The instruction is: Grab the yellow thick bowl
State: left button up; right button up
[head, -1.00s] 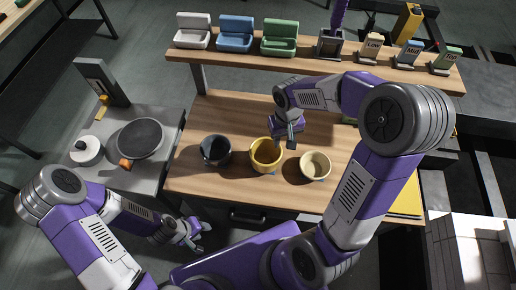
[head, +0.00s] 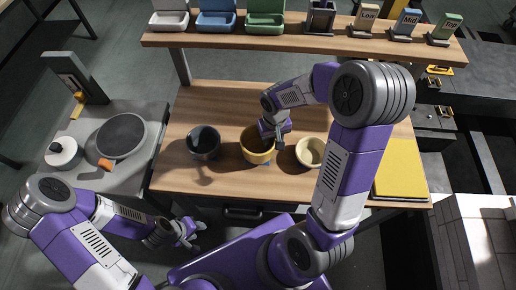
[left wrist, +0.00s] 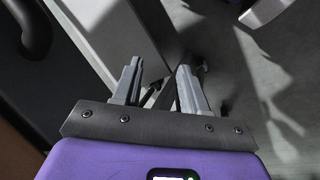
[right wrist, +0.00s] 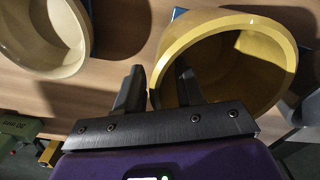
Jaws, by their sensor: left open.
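The yellow thick bowl (head: 254,153) stands upright on the wooden table, between a dark bowl (head: 204,142) and a cream bowl (head: 310,152). My right gripper (head: 279,142) is at its right rim. In the right wrist view the yellow bowl (right wrist: 277,35) fills the upper right. There my right gripper (right wrist: 158,82) is open, one finger outside the wall and the other over the inside, with the rim between them. Whether either finger touches it I cannot tell. My left gripper (head: 195,233) is open and empty, low in front of the table; it also shows in the left wrist view (left wrist: 160,72).
The cream bowl (right wrist: 42,35) is close beside in the right wrist view. A shelf (head: 290,38) with colored holders and labelled blocks runs along the back. A yellow board (head: 402,170) lies at right. A pan (head: 122,136) and white pot (head: 62,152) stand at left.

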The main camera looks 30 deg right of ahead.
jog(key=shift+f, duration=0.25)
grip_shut()
jog(key=shift+r, duration=0.15)
